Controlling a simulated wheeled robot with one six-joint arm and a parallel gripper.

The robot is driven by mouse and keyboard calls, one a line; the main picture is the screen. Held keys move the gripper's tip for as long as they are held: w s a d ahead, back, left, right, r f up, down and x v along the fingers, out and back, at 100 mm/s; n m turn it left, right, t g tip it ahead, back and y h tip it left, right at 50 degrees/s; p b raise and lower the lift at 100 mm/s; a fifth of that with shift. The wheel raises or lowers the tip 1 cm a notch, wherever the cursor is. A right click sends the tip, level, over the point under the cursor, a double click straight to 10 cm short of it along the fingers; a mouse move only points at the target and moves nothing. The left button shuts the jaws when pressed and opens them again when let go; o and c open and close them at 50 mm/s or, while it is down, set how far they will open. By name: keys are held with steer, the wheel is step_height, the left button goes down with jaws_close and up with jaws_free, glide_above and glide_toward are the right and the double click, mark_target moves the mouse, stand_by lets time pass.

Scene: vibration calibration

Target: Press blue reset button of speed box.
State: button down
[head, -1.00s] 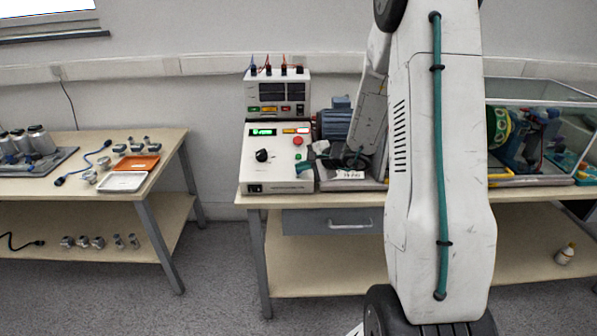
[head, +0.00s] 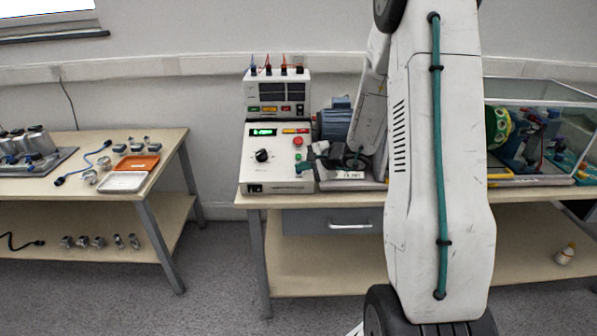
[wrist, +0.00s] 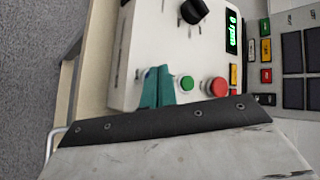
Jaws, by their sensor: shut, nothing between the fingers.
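The white speed box (head: 276,178) stands at the left end of the right table, with a lit green display (head: 263,132) and a black knob (head: 262,155). Its red button (head: 298,141) and green button (head: 298,155) sit on the right of its face. They also show in the wrist view, red (wrist: 216,87) and green (wrist: 187,83). My gripper (wrist: 155,88) has teal fingers, shut and empty, over the face just beside the green button. It also shows in the head view (head: 306,166). No blue button is visible; my fingers hide that patch. I cannot tell whether they touch the face.
A second panel box (head: 278,92) with cables on top stands behind the speed box. A blue motor (head: 335,122) is to the right, partly behind my arm. A glass-sided case (head: 540,130) stands farther right. The left table (head: 165,150) holds trays and small parts.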

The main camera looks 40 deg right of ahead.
steer(key=shift+s+a+r, duration=0.15)
steer(key=shift+s+r, duration=0.1)
steer(key=shift+r, duration=0.3)
steer(key=r, duration=0.1)
steer(key=s+r, duration=0.1)
steer(key=r, duration=0.1)
steer(key=a+r, duration=0.1)
steer(key=shift+s+a+r, duration=0.1)
steer(key=shift+s+r, duration=0.15)
steer(key=shift+s, duration=0.15)
stand_by(0.7)
